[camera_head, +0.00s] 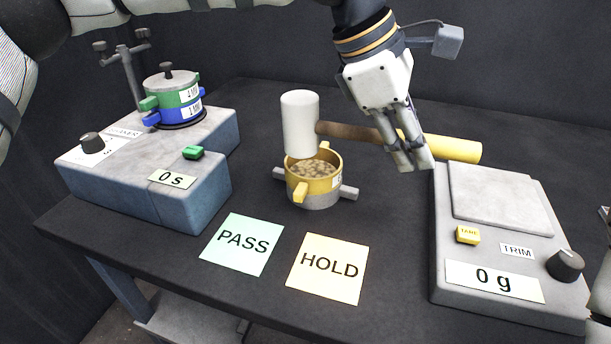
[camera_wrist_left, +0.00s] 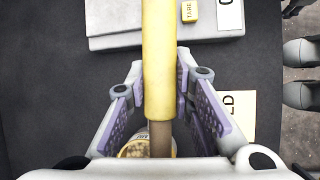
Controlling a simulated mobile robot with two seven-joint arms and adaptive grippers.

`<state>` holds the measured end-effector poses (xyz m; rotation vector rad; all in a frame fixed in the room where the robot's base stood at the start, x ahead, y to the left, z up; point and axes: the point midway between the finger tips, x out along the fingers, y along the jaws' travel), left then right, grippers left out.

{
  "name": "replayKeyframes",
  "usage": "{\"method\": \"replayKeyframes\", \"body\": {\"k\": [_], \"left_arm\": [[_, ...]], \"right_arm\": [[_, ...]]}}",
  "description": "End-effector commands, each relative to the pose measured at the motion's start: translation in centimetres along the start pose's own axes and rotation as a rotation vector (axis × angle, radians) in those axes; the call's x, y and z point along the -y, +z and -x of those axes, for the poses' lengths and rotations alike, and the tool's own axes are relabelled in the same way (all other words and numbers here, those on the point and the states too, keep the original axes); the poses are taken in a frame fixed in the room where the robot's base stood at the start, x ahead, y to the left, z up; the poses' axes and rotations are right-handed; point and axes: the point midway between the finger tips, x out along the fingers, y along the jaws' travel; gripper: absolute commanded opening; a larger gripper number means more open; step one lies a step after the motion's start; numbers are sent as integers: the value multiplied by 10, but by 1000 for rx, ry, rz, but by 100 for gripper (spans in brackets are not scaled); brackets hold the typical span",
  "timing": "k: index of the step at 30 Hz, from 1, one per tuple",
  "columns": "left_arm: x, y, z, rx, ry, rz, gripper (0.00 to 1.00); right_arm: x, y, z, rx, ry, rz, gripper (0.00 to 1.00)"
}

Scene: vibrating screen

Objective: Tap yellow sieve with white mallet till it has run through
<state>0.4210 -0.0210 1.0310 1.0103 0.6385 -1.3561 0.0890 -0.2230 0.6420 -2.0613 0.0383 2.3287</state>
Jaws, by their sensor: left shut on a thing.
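The white mallet head (camera_head: 300,122) stands upright in the head view, at the back left of the yellow sieve's (camera_head: 323,188) rim. I cannot tell whether they touch. The sieve holds brown grains and sits on a grey pan (camera_head: 318,203) with side lugs. My left gripper (camera_head: 410,158) is shut on the mallet's handle, with the yellow grip (camera_head: 455,149) sticking out to the right. The left wrist view shows the yellow grip (camera_wrist_left: 158,60) between the fingers and part of the sieve (camera_wrist_left: 135,148) below. Only a possible bit of my right arm shows at the right edge.
A shaker box (camera_head: 195,185) with green and blue stacked sieves (camera_head: 172,97) stands left. A scale (camera_head: 500,205) reading 0 g stands right. PASS (camera_head: 242,244) and HOLD (camera_head: 328,268) cards lie in front. The shaker display (camera_head: 171,179) reads 0 s.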

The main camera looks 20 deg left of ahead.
Motion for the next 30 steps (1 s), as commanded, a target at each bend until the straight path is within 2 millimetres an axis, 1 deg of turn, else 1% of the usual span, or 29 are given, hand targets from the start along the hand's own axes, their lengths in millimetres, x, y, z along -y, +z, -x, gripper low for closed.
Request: {"method": "replayKeyframes", "body": {"k": [3,14,17,24,27,30], "left_arm": [[-1,3,6,1,-1,0,0],[-2,4,7,1,0,0,0],[-4,8,15,0,1,0,0],[-10,22,41,1,2,0,0],[-12,26,48,0,1,-1,0],[-12,27,50,0,0,0,0]], "right_arm": [[0,0,0,1,0,0,40],[0,0,0,1,0,0,40],[0,0,0,1,0,0,40],[0,0,0,1,0,0,40],[0,0,0,1,0,0,40],[0,0,0,1,0,0,40]]}}
